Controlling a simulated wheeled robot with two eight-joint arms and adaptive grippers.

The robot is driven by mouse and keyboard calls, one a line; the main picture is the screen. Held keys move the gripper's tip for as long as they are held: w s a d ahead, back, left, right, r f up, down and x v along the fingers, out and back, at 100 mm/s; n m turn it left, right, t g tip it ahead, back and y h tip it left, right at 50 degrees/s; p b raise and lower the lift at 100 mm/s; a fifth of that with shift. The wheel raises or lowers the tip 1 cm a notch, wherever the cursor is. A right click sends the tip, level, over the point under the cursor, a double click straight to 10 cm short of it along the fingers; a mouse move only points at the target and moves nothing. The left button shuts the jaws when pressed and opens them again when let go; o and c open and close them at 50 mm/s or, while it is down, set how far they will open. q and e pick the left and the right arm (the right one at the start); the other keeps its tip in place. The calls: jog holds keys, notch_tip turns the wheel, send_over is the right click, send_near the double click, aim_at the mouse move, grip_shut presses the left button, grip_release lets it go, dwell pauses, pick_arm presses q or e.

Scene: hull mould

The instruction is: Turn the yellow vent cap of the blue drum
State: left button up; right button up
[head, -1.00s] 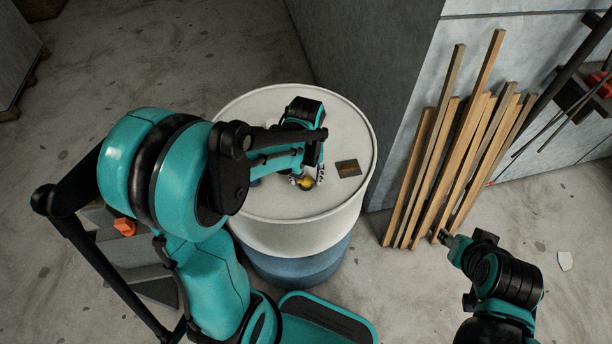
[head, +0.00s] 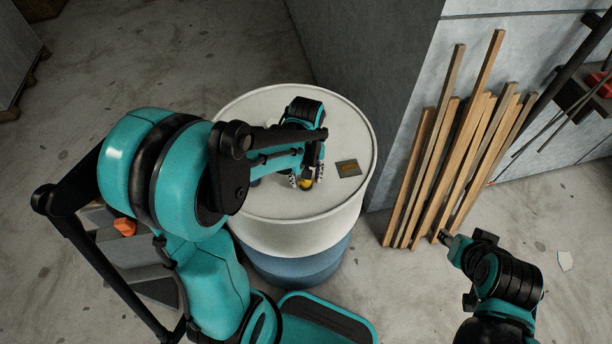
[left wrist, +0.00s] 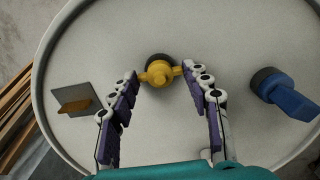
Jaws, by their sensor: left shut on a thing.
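The drum (head: 300,263) stands upright, blue low down and white above, with a pale round lid (head: 255,110). The yellow vent cap (head: 306,185) sits on the lid, partly covered by my left gripper (head: 308,180) in the head view. In the left wrist view the cap (left wrist: 158,74) has side lugs and a dark round base behind it. My left gripper (left wrist: 157,75) has its fingertips on either side of the cap, shut on it. My right gripper (head: 447,238) is off to the right of the drum, away from the lid; its jaws are too small to judge.
A blue handled fitting on a dark base (left wrist: 285,95) and a dark plate with an orange bar (left wrist: 75,100) are also on the lid, on opposite sides of the cap. Wooden planks (head: 450,160) lean on the wall right of the drum. Bare floor lies behind the drum.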

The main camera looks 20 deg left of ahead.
pick_arm(q)
jog(key=o, duration=1.2)
jog(key=shift+c, duration=0.2)
notch_tip(320, 180, up, 12)
